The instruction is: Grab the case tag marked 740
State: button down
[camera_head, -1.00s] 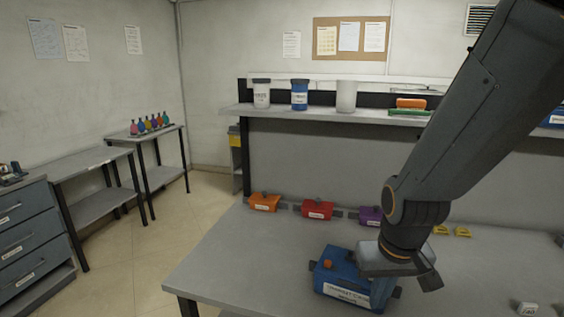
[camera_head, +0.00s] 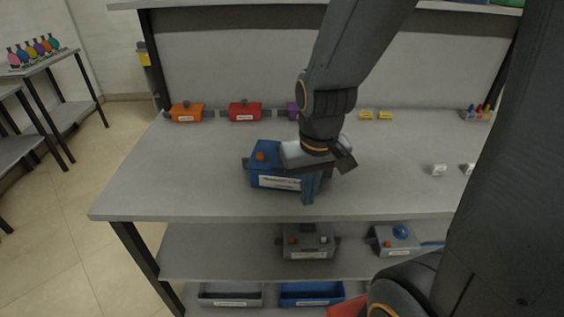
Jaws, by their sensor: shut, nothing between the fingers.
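Two small white tags lie on the bench top at the right, a left one (camera_head: 438,170) and a right one (camera_head: 469,168), partly hidden by my arm. Their markings are too small to read now; a second ago the left one seemed to show 740. My gripper (camera_head: 322,184) is over the bench, at the right side of a blue box (camera_head: 262,176), well left of the tags. It is shut with nothing in it. It hides part of the box, and I cannot tell whether they touch.
Orange (camera_head: 187,112) and red (camera_head: 244,111) boxes, a half-hidden purple box (camera_head: 292,111) and yellow tags (camera_head: 366,115) line the bench's back. A rack of coloured pieces (camera_head: 478,114) stands back right. Grey boxes (camera_head: 308,241) sit on the shelf below. Bench top between blue box and white tags is clear.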

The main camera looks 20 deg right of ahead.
aim_at(439, 169)
jog(key=z, duration=1.35)
jog(key=k, duration=0.55)
jog(key=z, duration=1.9)
jog(key=i, duration=1.3)
jog(key=u, duration=2.1)
